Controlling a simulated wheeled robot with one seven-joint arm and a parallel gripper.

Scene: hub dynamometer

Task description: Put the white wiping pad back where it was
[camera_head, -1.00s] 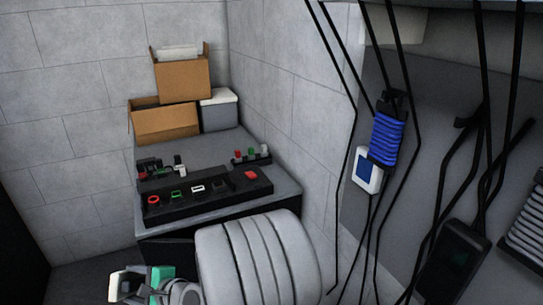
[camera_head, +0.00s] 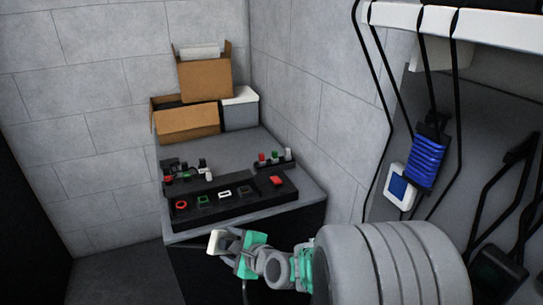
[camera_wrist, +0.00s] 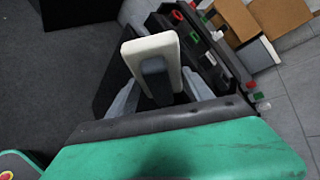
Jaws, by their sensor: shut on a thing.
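The white wiping pad (camera_head: 215,242) is in my gripper (camera_head: 226,243), in front of the near edge of the grey-topped bench (camera_head: 232,152). In the wrist view the pad (camera_wrist: 151,45) shows as a white block with a dark grey part on it, between the two fingers of my gripper (camera_wrist: 156,88). The gripper is shut on it. The black tray (camera_head: 240,210) lies along the bench's front edge and holds a red ring, a green piece, a white frame and a red block in separate places.
Open cardboard boxes (camera_head: 186,123) and a grey bin with a white lid (camera_head: 241,110) stand at the back of the bench. Small parts (camera_head: 187,170) lie behind the tray. Black cables and a blue coil (camera_head: 426,160) hang at the right. Dark floor is clear at lower left.

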